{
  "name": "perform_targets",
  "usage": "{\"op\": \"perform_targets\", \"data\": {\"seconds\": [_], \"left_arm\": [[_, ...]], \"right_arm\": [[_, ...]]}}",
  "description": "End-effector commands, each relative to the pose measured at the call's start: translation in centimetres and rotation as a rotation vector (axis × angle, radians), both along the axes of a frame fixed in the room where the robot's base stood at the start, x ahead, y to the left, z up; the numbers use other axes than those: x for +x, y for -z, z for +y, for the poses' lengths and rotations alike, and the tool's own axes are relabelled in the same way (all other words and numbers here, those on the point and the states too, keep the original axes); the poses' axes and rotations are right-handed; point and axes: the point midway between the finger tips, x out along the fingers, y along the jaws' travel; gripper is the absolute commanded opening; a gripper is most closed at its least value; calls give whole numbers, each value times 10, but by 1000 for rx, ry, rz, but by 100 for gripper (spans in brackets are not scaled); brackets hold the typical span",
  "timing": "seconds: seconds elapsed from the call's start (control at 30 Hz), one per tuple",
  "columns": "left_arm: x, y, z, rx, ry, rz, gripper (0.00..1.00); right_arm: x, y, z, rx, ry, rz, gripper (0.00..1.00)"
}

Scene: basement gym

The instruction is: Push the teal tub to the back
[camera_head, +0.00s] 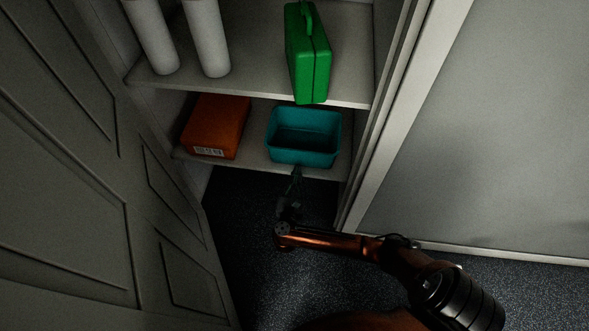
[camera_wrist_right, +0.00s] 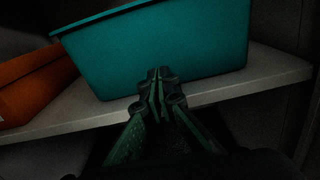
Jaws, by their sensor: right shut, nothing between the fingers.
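The teal tub (camera_head: 304,157) is an open, empty-looking box on the lower shelf of a cupboard, close to the shelf's front edge. My right gripper (camera_head: 297,172) is shut and empty, with its fingertips at the front of the tub. In the right wrist view the tub (camera_wrist_right: 165,50) fills the upper middle, and the shut fingertips (camera_wrist_right: 160,76) are at the lower part of its front wall. I cannot tell whether they touch it. My left gripper is not in view.
An orange-brown box (camera_head: 216,125) stands left of the tub on the lower shelf (camera_head: 256,161). A green case (camera_head: 307,55) and two white cylinders (camera_head: 207,38) stand on the upper shelf (camera_head: 255,80). A panelled door (camera_head: 75,180) is at left, and the cupboard's frame is close at right.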

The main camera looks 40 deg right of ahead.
Motion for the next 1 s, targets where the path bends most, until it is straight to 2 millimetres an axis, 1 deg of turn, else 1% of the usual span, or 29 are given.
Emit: {"op": "perform_targets", "data": {"seconds": [0.03,0.23,0.63,0.83,1.0], "left_arm": [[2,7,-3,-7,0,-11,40],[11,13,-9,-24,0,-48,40],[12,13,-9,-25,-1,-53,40],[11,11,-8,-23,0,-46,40],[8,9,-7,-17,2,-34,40]], "right_arm": [[4,2,-4,-3,0,0,0],[10,0,-12,0,0,-1,0],[12,-1,-12,3,0,-3,0],[25,-6,-11,19,-6,-21,0],[35,-8,-22,19,-5,-24,0]]}}
